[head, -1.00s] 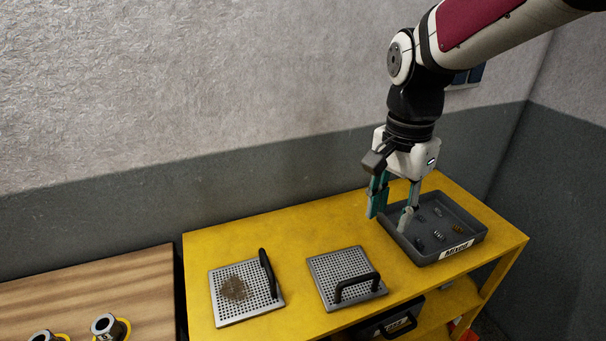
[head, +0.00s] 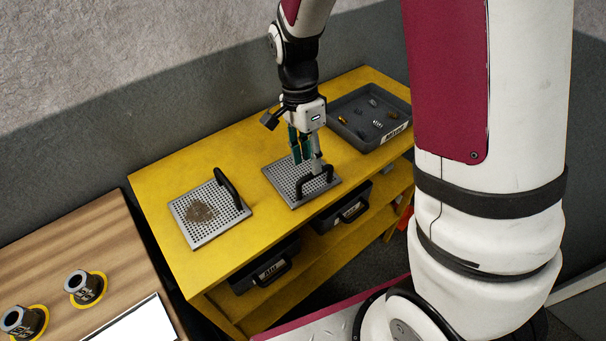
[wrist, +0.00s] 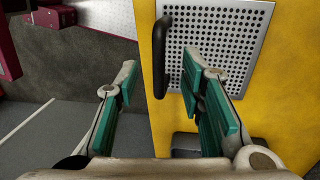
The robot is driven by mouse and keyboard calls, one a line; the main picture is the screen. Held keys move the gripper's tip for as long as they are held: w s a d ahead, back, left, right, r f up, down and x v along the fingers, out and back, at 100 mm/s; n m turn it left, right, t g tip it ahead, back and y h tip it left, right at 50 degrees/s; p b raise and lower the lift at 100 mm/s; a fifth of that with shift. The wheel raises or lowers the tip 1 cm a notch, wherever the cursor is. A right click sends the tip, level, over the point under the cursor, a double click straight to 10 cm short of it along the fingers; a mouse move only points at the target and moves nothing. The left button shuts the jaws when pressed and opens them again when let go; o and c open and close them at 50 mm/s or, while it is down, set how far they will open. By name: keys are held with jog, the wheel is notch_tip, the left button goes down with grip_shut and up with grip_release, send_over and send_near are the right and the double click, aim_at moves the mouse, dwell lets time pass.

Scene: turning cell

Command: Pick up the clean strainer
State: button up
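The clean strainer (head: 283,183) is a grey perforated plate with a black handle (head: 316,188), lying on the yellow bench with no stain visible. In the wrist view, the strainer (wrist: 228,32) lies beyond my fingers, and its handle (wrist: 160,52) shows between the two fingertips, closer to the right one. My gripper (head: 308,166) is above the strainer, close to the handle and pointing down. In the wrist view my gripper (wrist: 162,74) is open and empty. I cannot tell whether a finger touches the handle. The other strainer (head: 216,231) carries a brown stain and has its own black handle.
A dark tray (head: 395,139) with several small parts stands at the bench's right end. Black bins (head: 344,212) sit on the shelf below. A wooden table (head: 60,235) with two yellow-ringed cylinders (head: 86,286) is at left. Bare yellow bench (head: 165,170) lies behind the strainers.

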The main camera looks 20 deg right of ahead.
aim_at(311, 174)
jog(key=shift+s+d+f+p, duration=0.1)
jog(key=shift+s+f+p, duration=0.1)
jog(key=shift+f, duration=0.7)
jog(key=shift+s+f+p, duration=0.15)
jog(key=shift+s+f, duration=0.05)
jog(key=shift+f, duration=0.7)
jog(key=shift+s+d+f+p, duration=0.1)
jog(key=shift+s+f+p, duration=0.1)
jog(key=shift+f, duration=0.7)
grip_shut()
